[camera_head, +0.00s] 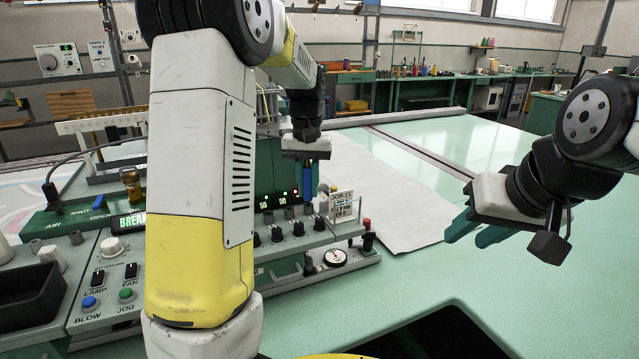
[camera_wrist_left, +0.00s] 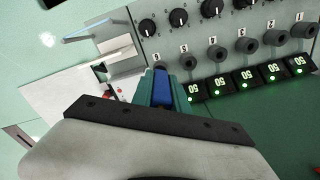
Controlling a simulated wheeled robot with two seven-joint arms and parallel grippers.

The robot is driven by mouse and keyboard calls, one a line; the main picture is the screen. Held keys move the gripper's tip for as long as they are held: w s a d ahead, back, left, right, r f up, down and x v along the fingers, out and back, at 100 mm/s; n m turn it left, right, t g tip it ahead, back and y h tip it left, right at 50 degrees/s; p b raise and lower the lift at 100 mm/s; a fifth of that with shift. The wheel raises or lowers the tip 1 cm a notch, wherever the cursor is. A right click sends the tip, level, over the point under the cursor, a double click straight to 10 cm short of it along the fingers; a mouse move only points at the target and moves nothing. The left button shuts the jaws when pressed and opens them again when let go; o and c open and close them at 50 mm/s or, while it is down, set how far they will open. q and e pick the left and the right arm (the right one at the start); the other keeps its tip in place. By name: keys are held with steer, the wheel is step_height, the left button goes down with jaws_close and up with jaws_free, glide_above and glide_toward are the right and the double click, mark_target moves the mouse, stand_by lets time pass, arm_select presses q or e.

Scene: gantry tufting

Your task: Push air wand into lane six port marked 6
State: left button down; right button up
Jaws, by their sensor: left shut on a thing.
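My left gripper (camera_head: 308,168) is shut on the blue air wand (camera_head: 308,182) and holds it upright over the right end of the port row. In the left wrist view the wand (camera_wrist_left: 163,90) sits between the teal fingers (camera_wrist_left: 162,98). Its far end is close to the port marked 6 (camera_wrist_left: 158,57), the last in the row.
The control panel (camera_head: 295,243) carries knobs, ports and lit displays (camera_wrist_left: 245,82). A small sign card (camera_head: 341,206) and a gauge (camera_head: 335,257) stand at its right. A white sheet (camera_head: 385,200) lies behind. The green table (camera_head: 430,270) is clear between the panel and my right gripper.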

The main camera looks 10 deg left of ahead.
arm_select(q)
steer(key=shift+f, duration=0.6)
steer(key=c, duration=1.2)
jaws_free()
steer(key=shift+r, duration=0.15)
